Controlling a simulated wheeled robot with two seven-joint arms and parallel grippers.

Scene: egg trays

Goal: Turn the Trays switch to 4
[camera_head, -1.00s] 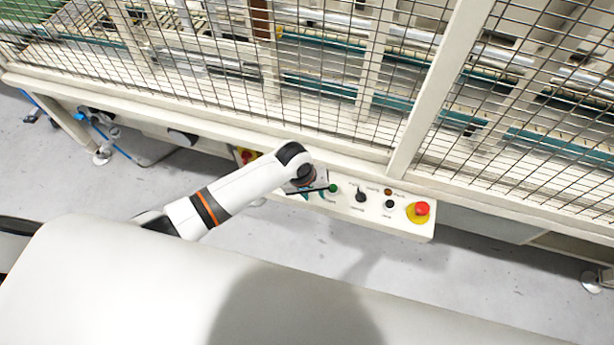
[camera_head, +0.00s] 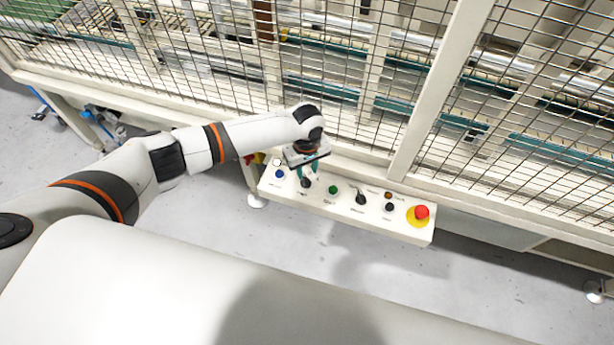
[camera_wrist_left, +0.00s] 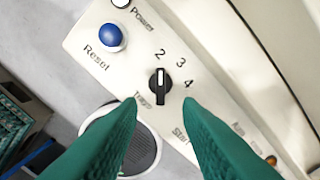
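The Trays switch (camera_wrist_left: 159,88) is a black knob with a white mark on the white panel, with 2, 3 and 4 printed around it. In the left wrist view its white mark points up toward the 2. The switch (camera_head: 305,182) also shows in the head view, just below my left gripper (camera_head: 308,171). My left gripper (camera_wrist_left: 160,103) has green fingers that are spread apart, with nothing between the tips. The knob shows between and slightly beyond the fingertips; I cannot tell how far above it they are. My right gripper is out of view.
The control panel (camera_head: 346,217) also carries a blue Reset button (camera_wrist_left: 112,37), a green Start button (camera_head: 333,190), another black knob (camera_head: 361,198) and a red emergency stop (camera_head: 421,212). A mesh fence (camera_head: 350,90) stands behind the panel. Grey floor is open in front.

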